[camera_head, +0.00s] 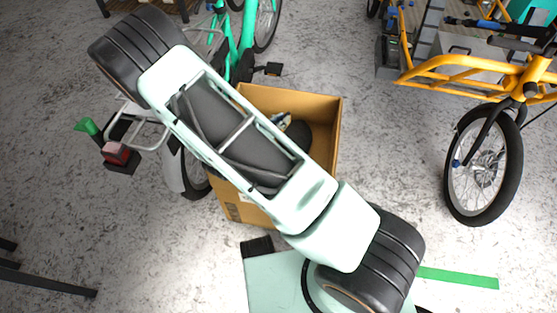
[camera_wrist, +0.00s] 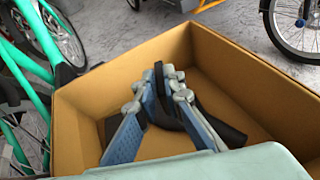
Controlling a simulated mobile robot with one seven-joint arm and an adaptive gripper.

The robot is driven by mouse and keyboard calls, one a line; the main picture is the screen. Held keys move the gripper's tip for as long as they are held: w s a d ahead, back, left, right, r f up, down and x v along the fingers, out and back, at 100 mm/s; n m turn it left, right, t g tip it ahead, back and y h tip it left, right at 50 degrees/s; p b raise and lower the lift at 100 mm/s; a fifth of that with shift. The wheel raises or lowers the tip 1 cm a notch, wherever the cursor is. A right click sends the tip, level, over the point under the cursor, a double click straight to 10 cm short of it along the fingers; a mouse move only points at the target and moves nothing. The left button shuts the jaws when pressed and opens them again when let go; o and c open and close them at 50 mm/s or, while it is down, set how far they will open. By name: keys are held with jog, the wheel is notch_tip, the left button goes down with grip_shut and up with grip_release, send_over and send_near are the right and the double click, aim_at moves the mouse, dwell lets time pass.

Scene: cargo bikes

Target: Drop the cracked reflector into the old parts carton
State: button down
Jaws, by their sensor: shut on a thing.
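The old parts carton (camera_head: 325,135) is an open brown cardboard box on the floor, partly covered by my arm in the head view. It fills the middle of the wrist view (camera_wrist: 255,85). My gripper (camera_wrist: 166,72) is over the carton's opening, its blue-padded fingers converging. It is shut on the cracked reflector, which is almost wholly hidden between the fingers. In the head view only a small part of the gripper (camera_head: 284,122) shows past my arm. A dark curved thing (camera_wrist: 220,128) lies in the carton behind the fingers; I cannot tell what it is.
A teal bike (camera_head: 232,45) stands close behind and left of the carton, with a rack and a red rear light (camera_head: 116,153). A yellow cargo bike (camera_head: 455,72) stands at the right. Speckled grey floor (camera_head: 395,150) is clear between carton and yellow bike.

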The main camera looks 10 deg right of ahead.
notch_tip(320, 180, down, 3)
jog(key=shift+f+b, duration=0.15)
jog(key=shift+b, duration=0.75)
jog(key=c, duration=2)
grip_release()
jog(key=shift+o, duration=0.2)
jog(key=v, duration=1.2)
